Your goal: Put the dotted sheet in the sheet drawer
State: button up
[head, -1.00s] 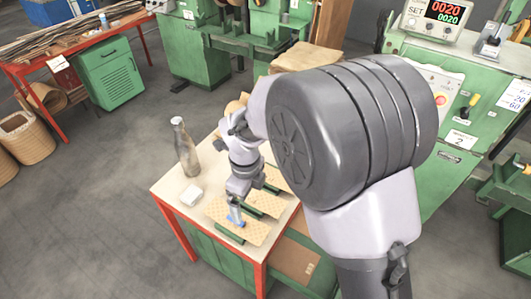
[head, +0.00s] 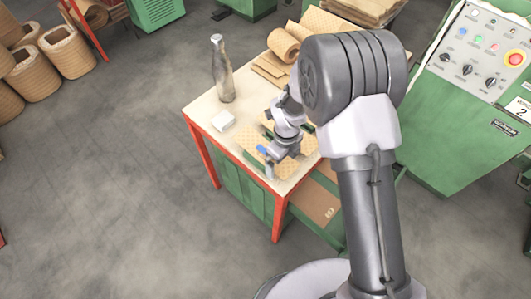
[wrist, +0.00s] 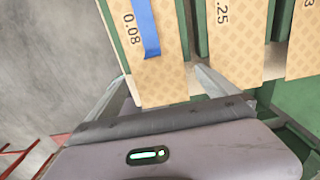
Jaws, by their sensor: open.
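Pale tan sheets with a fine dotted or diamond pattern lie on green supports on the table. In the wrist view one sheet marked 0.08 (wrist: 170,72) carries a blue strip (wrist: 146,28); a sheet ending in .25 (wrist: 238,40) lies to its right, and part of a third (wrist: 303,40) shows at the edge. My gripper (wrist: 162,76) is open, with its fingers on either side of the near end of the 0.08 sheet. In the head view my gripper (head: 270,171) is at the table's front, by the sheets (head: 252,143). I cannot tell whether it touches the sheet.
A green machine (head: 455,120) stands right.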

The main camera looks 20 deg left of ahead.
jog(key=shift+f+b, duration=0.25)
jog(key=shift+b, duration=0.1)
dwell(0.6)
jog(key=c, duration=2)
jog(key=shift+r+p, duration=0.45)
jog(key=shift+p, duration=0.25)
jog(key=shift+r+p, duration=0.4)
jog(key=shift+r, duration=1.1)
jog(key=s+d+r+p, duration=0.1)
jog(key=s+d, duration=0.2)
jog(key=d, duration=0.4)
jog(key=s+d+r+p, duration=0.1)
jog(key=s+d, duration=0.2)
jog(key=d, duration=0.5)
jog(key=w+d+r+n+b, duration=0.1)
jog(key=w+d+n+b, duration=0.1)
jog(key=n, duration=0.5)
jog(key=w+d+r+n+b, duration=0.1)
jog(key=d+n, duration=0.3)
jog(key=n, duration=0.4)
jog(key=w+d+r+n+b, duration=0.2)
jog(key=d+r+n+b, duration=0.1)
jog(key=n, duration=0.4)
jog(key=shift+w+d+b, duration=0.2)
jog(key=shift+w+b, duration=0.15)
jog(key=shift+b, duration=0.05)
